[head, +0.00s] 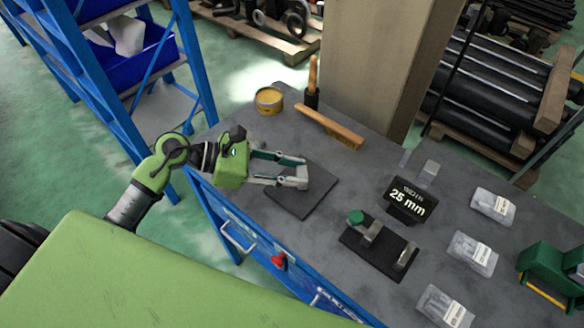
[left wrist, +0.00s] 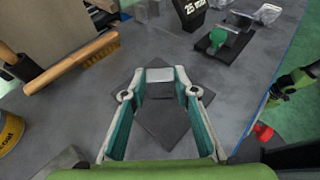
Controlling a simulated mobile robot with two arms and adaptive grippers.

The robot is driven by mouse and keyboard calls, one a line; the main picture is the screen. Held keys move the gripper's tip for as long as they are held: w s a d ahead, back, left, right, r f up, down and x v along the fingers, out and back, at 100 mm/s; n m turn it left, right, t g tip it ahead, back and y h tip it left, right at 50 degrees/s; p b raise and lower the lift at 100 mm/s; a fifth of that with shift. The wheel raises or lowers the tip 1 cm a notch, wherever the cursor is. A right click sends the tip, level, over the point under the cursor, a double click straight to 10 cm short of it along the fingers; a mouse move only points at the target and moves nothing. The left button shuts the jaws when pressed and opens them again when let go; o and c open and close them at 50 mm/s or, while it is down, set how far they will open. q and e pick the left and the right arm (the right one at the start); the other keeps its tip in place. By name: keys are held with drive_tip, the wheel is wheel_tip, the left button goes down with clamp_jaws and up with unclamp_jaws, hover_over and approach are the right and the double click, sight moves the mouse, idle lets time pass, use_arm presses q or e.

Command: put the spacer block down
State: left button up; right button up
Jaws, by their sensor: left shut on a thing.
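My left gripper (head: 298,172) is shut on a small grey spacer block (left wrist: 160,76). The block sits between the fingertips in the left wrist view, and the fingers mostly hide it in the head view. The gripper is over a dark square pad (head: 295,205) on the grey bench. I cannot tell whether the block touches the pad. My right gripper is not seen clearly in either view.
A brush (head: 330,127) and a yellow tin (head: 269,100) lie behind the gripper.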

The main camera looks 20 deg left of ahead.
use_arm(q)
drive_tip(key=shift+f, duration=0.2)
drive_tip(key=o, duration=1.1)
drive_tip(key=shift+r, duration=0.1)
drive_tip(key=shift+o, duration=0.2)
